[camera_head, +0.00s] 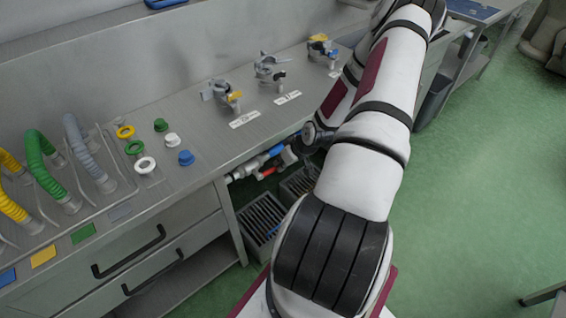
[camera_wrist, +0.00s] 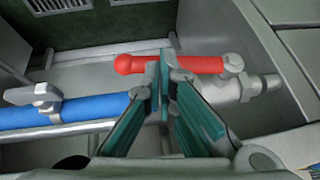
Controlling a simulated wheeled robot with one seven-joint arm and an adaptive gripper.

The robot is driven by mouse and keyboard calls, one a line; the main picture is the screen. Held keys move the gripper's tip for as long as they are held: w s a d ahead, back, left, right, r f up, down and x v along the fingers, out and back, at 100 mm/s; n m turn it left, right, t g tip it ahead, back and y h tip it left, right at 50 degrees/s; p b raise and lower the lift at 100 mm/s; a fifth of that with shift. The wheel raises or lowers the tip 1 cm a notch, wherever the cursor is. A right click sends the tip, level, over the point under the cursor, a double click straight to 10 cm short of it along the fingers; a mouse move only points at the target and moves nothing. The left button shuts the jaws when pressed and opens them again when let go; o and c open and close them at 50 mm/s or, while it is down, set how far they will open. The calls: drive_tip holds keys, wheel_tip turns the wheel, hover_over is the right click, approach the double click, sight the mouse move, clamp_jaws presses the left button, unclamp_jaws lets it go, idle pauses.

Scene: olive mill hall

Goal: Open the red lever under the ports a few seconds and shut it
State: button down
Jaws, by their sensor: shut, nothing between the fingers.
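The red lever (camera_wrist: 200,65) with a round red knob (camera_wrist: 123,64) lies roughly along the pipe in the wrist view. Its pivot is at the right end, by a grey fitting (camera_wrist: 245,88). My gripper (camera_wrist: 164,66) is shut and empty, its teal fingers converging in front of the lever between knob and pivot. The fingertips overlap the lever in the picture; I cannot tell if they touch it. In the head view a bit of red (camera_head: 268,172) shows under the bench, while my arm hides the gripper. The ports (camera_head: 270,70) are clamped fittings on the bench above.
A blue pipe (camera_wrist: 85,109) with a grey handle (camera_wrist: 38,94) runs left of my fingers. Slatted crates (camera_head: 262,218) stand below. The steel bench (camera_head: 190,95) overhangs the pipes and holds hoses and coloured caps.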

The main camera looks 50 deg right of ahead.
drive_tip(key=shift+d+f+y+p, duration=0.15)
drive_tip(key=shift+f+y+p, duration=0.3)
drive_tip(key=shift+y+p, duration=0.2)
idle(0.4)
drive_tip(key=w+a+f+m+t+y+b, duration=0.1)
drive_tip(key=a+f+m+t+y+b, duration=0.3)
drive_tip(key=f+y+b, duration=0.5)
drive_tip(key=shift+a+m+t+y+b, duration=0.4)
drive_tip(key=shift+t+y+b, duration=0.5)
drive_tip(key=shift+b, duration=0.65)
drive_tip(key=shift+a, duration=0.1)
drive_tip(key=v, duration=1.2)
